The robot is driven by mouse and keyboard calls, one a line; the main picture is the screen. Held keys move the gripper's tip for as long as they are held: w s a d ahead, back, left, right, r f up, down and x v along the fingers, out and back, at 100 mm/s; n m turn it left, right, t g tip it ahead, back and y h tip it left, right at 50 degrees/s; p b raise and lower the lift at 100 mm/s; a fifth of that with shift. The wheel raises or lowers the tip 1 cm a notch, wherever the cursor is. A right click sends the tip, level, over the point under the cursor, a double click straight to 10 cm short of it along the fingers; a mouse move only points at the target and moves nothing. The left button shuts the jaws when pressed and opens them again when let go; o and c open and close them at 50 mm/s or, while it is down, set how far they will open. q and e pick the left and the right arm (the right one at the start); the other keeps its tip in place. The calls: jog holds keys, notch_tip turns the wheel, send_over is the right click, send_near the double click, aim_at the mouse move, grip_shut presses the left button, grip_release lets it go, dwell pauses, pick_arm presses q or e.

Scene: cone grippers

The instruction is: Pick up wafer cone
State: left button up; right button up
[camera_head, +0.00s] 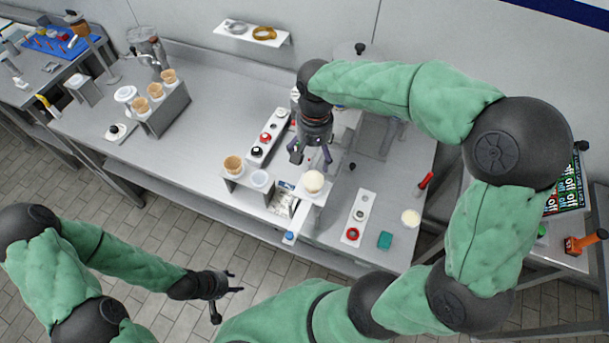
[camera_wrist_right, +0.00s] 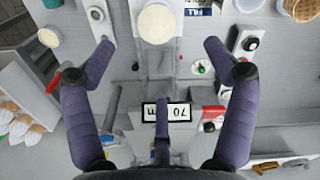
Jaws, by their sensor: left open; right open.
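A tan wafer cone (camera_head: 233,165) stands upright in a small grey stand left of the work area. It also shows at the upper right edge of the right wrist view (camera_wrist_right: 303,8). Several more wafer cones (camera_head: 155,91) stand in a stepped rack at the back left. A pale, round-topped item (camera_head: 313,182) sits on a small stand; whether a cone is under it I cannot tell. My right gripper (camera_head: 312,160) is open and empty, pointing down just behind that item. My left gripper (camera_head: 227,302) is open and empty in front of the counter, away from the cones.
A white cup (camera_head: 261,179) sits beside the near cone. A button panel (camera_head: 267,138) lies behind it. Another switch panel (camera_head: 357,219), a green block (camera_head: 385,241) and a pale tub (camera_head: 411,217) occupy the right. The counter's left middle (camera_head: 200,140) is clear.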

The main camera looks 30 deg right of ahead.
aim_at(313, 181)
jog(key=f+b, duration=0.1)
jog(key=f, duration=0.6)
jog(key=f+b, duration=0.1)
jog(key=f, duration=0.6)
jog(key=shift+s+d+f, duration=0.1)
jog(key=shift+d+f, duration=0.1)
jog(key=shift+f, duration=0.05)
jog(key=c, duration=0.9)
